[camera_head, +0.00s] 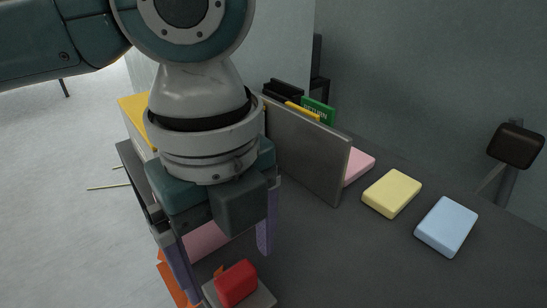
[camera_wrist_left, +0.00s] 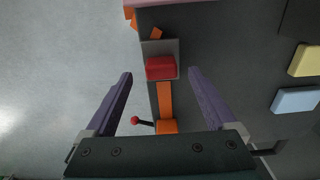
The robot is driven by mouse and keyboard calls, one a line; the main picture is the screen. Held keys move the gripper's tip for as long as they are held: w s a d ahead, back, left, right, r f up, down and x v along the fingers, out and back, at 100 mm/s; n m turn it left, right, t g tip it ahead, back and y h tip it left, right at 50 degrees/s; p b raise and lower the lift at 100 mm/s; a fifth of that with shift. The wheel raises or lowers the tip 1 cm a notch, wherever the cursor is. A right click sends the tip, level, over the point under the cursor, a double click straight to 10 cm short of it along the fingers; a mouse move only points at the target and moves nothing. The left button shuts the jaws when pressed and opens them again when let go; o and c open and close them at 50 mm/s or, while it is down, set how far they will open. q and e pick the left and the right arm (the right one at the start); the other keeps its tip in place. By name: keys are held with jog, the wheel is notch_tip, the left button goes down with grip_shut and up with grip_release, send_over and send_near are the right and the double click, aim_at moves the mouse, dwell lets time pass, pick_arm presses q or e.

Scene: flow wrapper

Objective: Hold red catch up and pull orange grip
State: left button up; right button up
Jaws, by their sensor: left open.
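The red catch (camera_head: 237,284) is a small red block on a grey bracket at the bottom of the head view. It also shows in the left wrist view (camera_wrist_left: 160,68). There, an orange strip (camera_wrist_left: 165,98) runs from it to an orange block (camera_wrist_left: 167,127), which looks like the orange grip and is out of sight in the head view. My left gripper (camera_head: 226,272) is open and empty, its purple fingers apart. In the left wrist view its fingertips (camera_wrist_left: 160,76) lie to either side of the red catch; contact is not visible. My right gripper is not in view.
A red-knobbed lever (camera_wrist_left: 136,120) stands beside the orange strip. A grey upright plate (camera_head: 308,150) rises behind the gripper. Pink, yellow (camera_head: 391,193) and blue (camera_head: 446,226) blocks lie on the dark surface to the right. Other orange pieces (camera_wrist_left: 131,16) sit beyond the catch.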

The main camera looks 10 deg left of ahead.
aim_at(234, 273)
pick_arm(q)
jog(key=shift+f+b, duration=0.3)
jog(key=shift+f, duration=1.45)
